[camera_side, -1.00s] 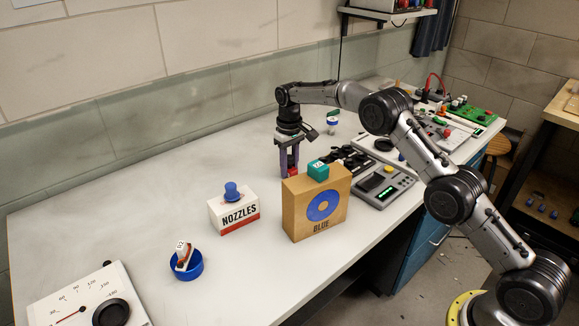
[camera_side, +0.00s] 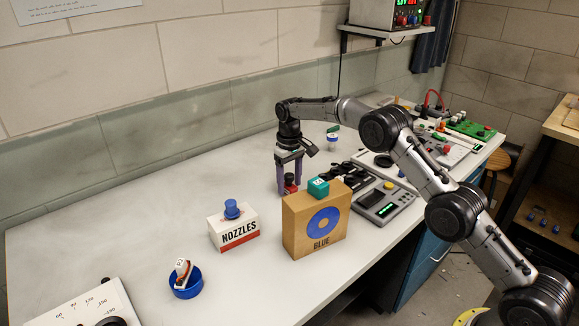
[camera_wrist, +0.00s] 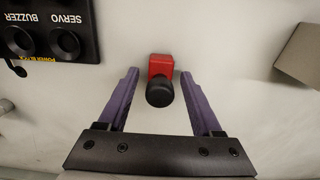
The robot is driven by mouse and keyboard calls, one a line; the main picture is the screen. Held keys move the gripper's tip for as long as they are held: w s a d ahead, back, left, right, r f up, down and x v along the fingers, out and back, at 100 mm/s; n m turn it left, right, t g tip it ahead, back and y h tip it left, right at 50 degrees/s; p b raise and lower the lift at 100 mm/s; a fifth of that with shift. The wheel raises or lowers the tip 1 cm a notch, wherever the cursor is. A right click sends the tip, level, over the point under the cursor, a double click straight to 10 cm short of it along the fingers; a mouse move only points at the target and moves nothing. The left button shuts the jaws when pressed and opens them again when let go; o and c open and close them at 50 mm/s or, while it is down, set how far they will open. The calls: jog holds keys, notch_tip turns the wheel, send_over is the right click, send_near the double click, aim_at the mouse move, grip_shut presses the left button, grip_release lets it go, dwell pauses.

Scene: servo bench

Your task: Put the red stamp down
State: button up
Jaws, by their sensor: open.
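The red stamp (camera_side: 289,189), a small red block with a black knob, stands on the white bench top just behind the cardboard box. In the wrist view the red block (camera_wrist: 160,66) and its black knob (camera_wrist: 159,94) sit between the purple fingers. My gripper (camera_side: 290,186) is open around the stamp. The wrist view shows a clear gap on each side between stamp and my gripper's fingers (camera_wrist: 160,76). In the side view the box's edge comes close to the stamp, and its base is hard to see.
The cardboard BLUE box (camera_side: 297,232) carries a teal block (camera_side: 318,188). A NOZZLES box (camera_side: 222,234) with a blue knob and a blue bowl (camera_side: 187,291) stand to the left. A black SERVO/BUZZER panel (camera_wrist: 55,20) is nearby.

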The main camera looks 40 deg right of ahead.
aim_at(290, 175)
notch_tip(290, 175, up, 12)
jog(key=shift+f, duration=0.1)
jog(key=s+a+r+t, duration=0.2)
jog(key=s+r+t, duration=0.1)
jog(key=s+r, duration=1.5)
jog(key=s+f+t, duration=0.1)
jog(key=s+f, duration=0.2)
jog(key=s, duration=0.6)
jog(key=s+f, duration=0.4)
jog(key=s, duration=0.5)
jog(key=s+a+f+t, duration=0.1)
jog(key=s+f, duration=0.2)
jog(key=s, duration=0.5)
jog(key=shift+s+f+t, duration=0.15)
jog(key=shift+s+t, duration=0.15)
jog(key=shift+s, duration=0.1)
jog(key=shift+o, duration=0.5)
jog(key=shift+s+f, duration=0.3)
jog(key=shift+f, duration=0.05)
